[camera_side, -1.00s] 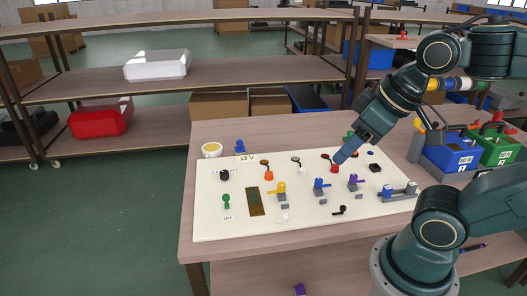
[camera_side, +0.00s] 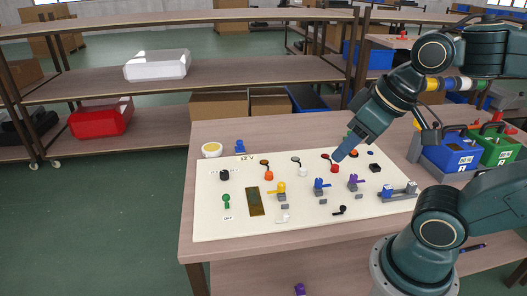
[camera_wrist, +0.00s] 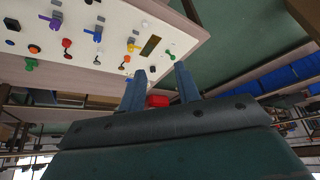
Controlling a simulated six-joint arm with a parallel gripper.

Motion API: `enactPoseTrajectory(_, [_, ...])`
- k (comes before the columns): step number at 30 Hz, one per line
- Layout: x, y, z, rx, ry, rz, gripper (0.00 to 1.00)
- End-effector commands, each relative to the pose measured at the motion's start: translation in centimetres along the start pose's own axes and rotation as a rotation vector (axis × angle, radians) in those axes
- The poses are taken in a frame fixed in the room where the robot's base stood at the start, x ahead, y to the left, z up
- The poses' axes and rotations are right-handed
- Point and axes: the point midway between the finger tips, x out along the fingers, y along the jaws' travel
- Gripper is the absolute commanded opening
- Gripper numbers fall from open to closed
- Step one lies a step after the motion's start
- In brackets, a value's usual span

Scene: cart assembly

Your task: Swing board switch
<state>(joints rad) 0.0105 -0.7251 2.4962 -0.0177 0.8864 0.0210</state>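The white switch board (camera_side: 240,218) lies flat on the wooden table and also shows in the wrist view (camera_wrist: 160,20). On it stand a yellow switch (camera_side: 279,188), a blue switch (camera_side: 319,184) and a purple switch (camera_side: 353,182), each with a grey piece in front. A green lever (camera_side: 226,201) stands at the left above an "OFF" label (camera_side: 228,218). My gripper (camera_wrist: 160,82) is open in the wrist view, its blue fingers apart with nothing between them. In the side view, its tip is above the board's back part, near the red knob (camera_side: 334,169).
A grey-and-blue part (camera_side: 400,192) sits at the board's right end. A yellow-and-white bowl (camera_side: 211,150) and a blue piece (camera_side: 240,146) stand behind the board. The table's front left is bare.

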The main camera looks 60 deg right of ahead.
Motion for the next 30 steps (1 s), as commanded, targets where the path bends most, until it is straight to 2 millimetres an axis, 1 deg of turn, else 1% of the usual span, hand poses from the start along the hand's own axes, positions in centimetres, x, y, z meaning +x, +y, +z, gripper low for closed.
enactPoseTrajectory(5, [1.4, -0.4, -1.2, 0.055, -0.028, -0.022, 0.33])
enactPoseTrajectory(8, [2.6, -0.7, -2.0, 0.105, -0.050, -0.043, 0.33])
enactPoseTrajectory(15, [6.2, -1.5, -4.2, 0.257, -0.111, -0.115, 0.33])
enactPoseTrajectory(21, [9.3, -2.0, -5.6, 0.405, -0.167, -0.185, 0.33])
enactPoseTrajectory(30, [13.9, -2.4, -7.3, 0.665, -0.260, -0.302, 0.33])
